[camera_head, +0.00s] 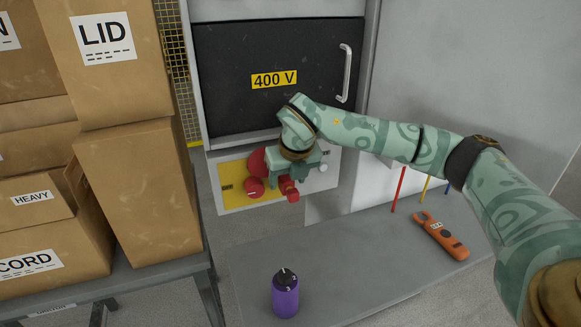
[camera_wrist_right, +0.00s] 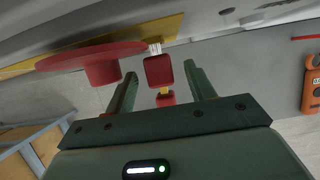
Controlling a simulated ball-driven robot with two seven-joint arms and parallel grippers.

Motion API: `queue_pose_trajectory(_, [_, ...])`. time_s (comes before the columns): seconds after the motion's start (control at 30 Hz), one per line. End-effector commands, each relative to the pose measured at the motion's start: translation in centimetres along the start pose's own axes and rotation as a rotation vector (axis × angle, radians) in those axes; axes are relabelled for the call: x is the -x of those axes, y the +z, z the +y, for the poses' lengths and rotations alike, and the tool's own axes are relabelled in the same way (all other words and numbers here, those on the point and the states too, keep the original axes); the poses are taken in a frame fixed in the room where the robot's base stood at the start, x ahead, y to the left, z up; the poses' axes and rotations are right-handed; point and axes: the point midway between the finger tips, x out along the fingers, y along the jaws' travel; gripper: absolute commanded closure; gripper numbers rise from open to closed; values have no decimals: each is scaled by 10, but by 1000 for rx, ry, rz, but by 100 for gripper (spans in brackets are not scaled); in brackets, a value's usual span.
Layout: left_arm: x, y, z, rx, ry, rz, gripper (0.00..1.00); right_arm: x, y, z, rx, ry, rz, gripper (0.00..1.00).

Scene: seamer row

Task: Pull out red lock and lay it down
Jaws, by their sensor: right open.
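The red lock (camera_head: 288,188) is at the yellow-and-white panel under the 400 V door, right of a round red handle (camera_head: 254,184). In the right wrist view the red lock (camera_wrist_right: 158,71) shows as a red block with a pale piece above it. A smaller red piece (camera_wrist_right: 165,99) with a bit of yellow shows below it. My right gripper (camera_head: 284,174) is in front of the panel. Its open fingers (camera_wrist_right: 160,88) are on either side of the red pieces, with visible gaps. My left gripper is not in view.
A grey table (camera_head: 340,255) has bare room in its middle. On it are a purple bottle (camera_head: 285,293) and an orange clamp meter (camera_head: 440,236). Thin colored rods stand behind the meter. Cardboard boxes (camera_head: 140,190) are stacked at the left.

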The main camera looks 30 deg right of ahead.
Motion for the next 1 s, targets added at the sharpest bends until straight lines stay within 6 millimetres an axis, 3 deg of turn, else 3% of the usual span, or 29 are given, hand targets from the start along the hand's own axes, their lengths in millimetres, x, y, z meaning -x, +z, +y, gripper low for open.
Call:
queue_pose_trajectory(0.13, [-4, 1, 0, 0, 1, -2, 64, -14, 0, 0, 0, 0, 1, 45])
queue_pose_trajectory(0.47, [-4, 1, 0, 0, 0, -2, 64, -16, 0, 0, 0, 0, 0, 45])
queue_pose_trajectory(0.6, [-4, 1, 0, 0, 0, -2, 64, -16, 0, 0, 0, 0, 0, 84])
queue_pose_trajectory(0.67, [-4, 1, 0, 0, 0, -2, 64, -16, 0, 0, 0, 0, 0, 96])
queue_pose_trajectory(1.0, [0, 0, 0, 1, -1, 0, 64, -13, -7, 0, 0, -1, 2, 96])
